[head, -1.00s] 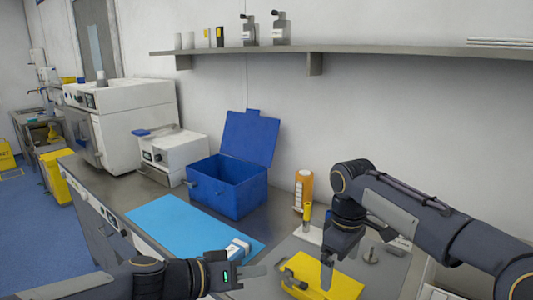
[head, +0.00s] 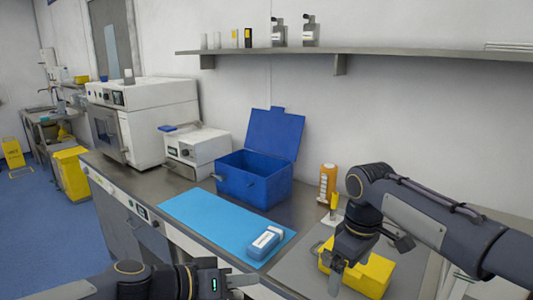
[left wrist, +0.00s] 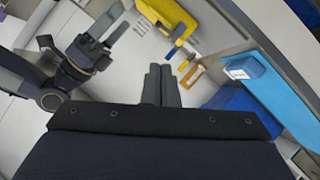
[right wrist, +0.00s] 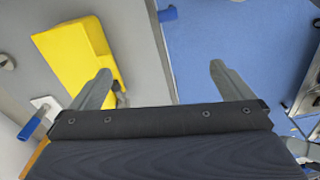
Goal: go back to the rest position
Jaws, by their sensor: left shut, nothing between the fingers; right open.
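My left gripper (head: 238,281) is low at the bottom of the head view, in front of the counter's front edge. Its fingers are together and empty, as the left wrist view also shows (left wrist: 160,84). My right gripper (head: 335,280) hangs on the right, close to a yellow box (head: 372,277) on the grey mat. In the right wrist view its fingers (right wrist: 160,85) are wide apart with nothing between them. The yellow box (right wrist: 75,55) shows there beside the left finger; I cannot tell whether they touch.
A blue mat (head: 215,220) bears a blue-and-white device (head: 265,243). Behind stand an open blue box (head: 255,180), white machines (head: 145,122) and an orange bottle (head: 327,183). A wall shelf (head: 380,54) runs above. Free space lies before the counter at left.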

